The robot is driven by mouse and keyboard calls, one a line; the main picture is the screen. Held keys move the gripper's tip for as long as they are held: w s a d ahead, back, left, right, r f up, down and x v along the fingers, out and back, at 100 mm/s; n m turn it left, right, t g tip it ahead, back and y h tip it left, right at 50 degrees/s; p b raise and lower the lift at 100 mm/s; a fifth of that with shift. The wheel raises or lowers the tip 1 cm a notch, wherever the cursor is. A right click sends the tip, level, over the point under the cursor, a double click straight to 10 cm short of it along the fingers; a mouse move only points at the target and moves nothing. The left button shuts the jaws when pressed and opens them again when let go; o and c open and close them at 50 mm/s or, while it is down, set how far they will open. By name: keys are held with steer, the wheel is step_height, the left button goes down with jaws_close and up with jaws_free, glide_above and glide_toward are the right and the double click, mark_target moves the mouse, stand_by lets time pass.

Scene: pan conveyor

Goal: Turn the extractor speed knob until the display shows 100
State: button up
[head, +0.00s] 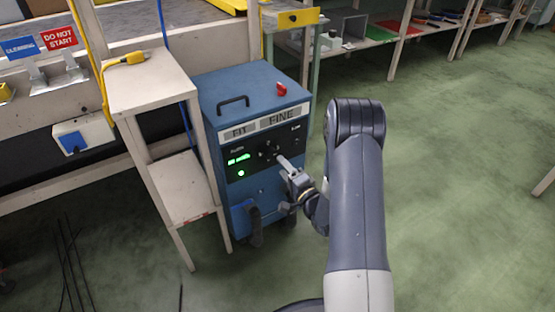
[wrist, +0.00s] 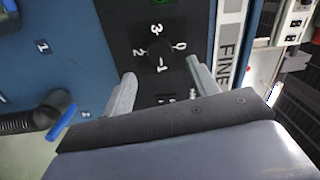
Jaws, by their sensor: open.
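The extractor is a blue cabinet (head: 245,90) with a black control panel (head: 232,178). Its green display (head: 238,158) is lit, but I cannot read the digits. The dark speed knob (wrist: 157,63) sits in a dial marked 0, 1, 2 and 3 in the wrist view. In the head view my gripper mostly hides the dial. My gripper (head: 284,161) is at the panel front. In the wrist view my gripper (wrist: 161,80) is open, one finger on each side below the dial. I cannot tell whether the fingers touch the knob.
A beige stand (head: 150,85) is close against the cabinet's left side. A black hose (head: 256,228) with a blue fitting is low on the cabinet front. A red knob (head: 281,89) and a black handle (head: 232,101) are on top. Green floor to the right is clear.

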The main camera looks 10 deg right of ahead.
mark_target(272, 155)
steer(key=v, duration=0.5)
steer(key=shift+s+p, duration=0.1)
steer(key=shift+p, duration=0.2)
steer(key=b+x, duration=0.2)
steer(key=x, duration=0.9)
steer(key=shift+n, duration=0.3)
steer(key=shift+s, duration=0.15)
